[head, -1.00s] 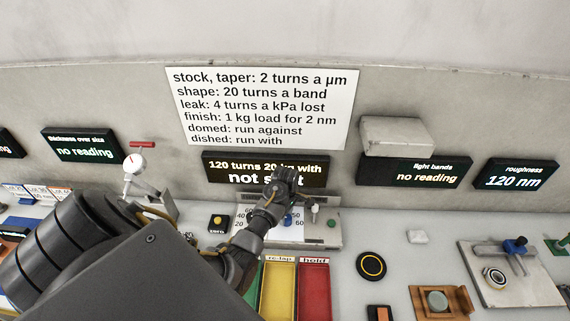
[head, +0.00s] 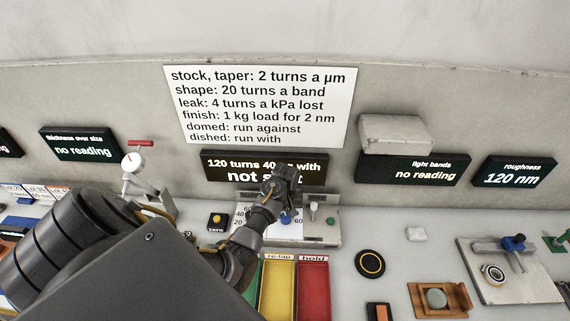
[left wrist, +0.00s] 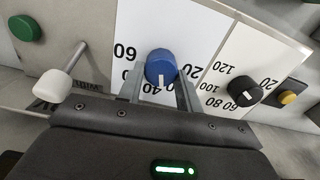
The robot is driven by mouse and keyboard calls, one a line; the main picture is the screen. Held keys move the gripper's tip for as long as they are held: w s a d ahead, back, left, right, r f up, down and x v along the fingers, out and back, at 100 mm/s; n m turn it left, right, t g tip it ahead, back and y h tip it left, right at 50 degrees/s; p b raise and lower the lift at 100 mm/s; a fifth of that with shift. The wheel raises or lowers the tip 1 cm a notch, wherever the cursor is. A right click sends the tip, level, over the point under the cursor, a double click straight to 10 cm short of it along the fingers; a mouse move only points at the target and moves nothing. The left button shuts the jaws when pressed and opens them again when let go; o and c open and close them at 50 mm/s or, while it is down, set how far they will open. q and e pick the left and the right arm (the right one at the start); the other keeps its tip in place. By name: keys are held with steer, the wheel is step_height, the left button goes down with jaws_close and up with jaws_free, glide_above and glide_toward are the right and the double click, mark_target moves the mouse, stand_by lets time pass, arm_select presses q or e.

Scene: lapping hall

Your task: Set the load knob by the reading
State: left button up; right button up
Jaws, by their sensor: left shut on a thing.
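The blue load knob (left wrist: 160,66) is on a white scale plate, and its white mark points at about 40. My left gripper (left wrist: 159,88) is shut on it, one finger on each side. In the head view the blue knob (head: 287,217) shows below the gripper (head: 284,204). The control display (head: 222,167) reads "120 turns 40 kg with", with "not s…" below; the gripper covers part of it. The roughness display (head: 515,174) reads 120 nm. The wall sign (head: 262,105) says finish: 1 kg load for 2 nm. My right gripper is not in view.
In the left wrist view a black knob (left wrist: 243,88) and yellow button (left wrist: 288,97) are right of the blue one, a white-tipped lever (left wrist: 55,83) and green button (left wrist: 25,27) left. Yellow (head: 277,290) and red (head: 312,290) trays stand in front.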

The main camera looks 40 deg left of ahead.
arm_select(q)
steer(key=m, duration=0.5)
steer(key=shift+s+d+f+m, duration=0.1)
steer(key=shift+d+m, duration=0.05)
steer(key=shift+m, duration=0.15)
steer(key=m, duration=0.5)
steer(key=shift+d, duration=0.1)
steer(key=m, duration=0.5)
steer(key=shift+s+d+m, duration=0.1)
steer(key=shift+m, duration=0.3)
steer(key=m, duration=0.5)
steer(key=shift+s, duration=0.1)
steer(key=shift+m, duration=0.3)
steer(key=o, duration=1)
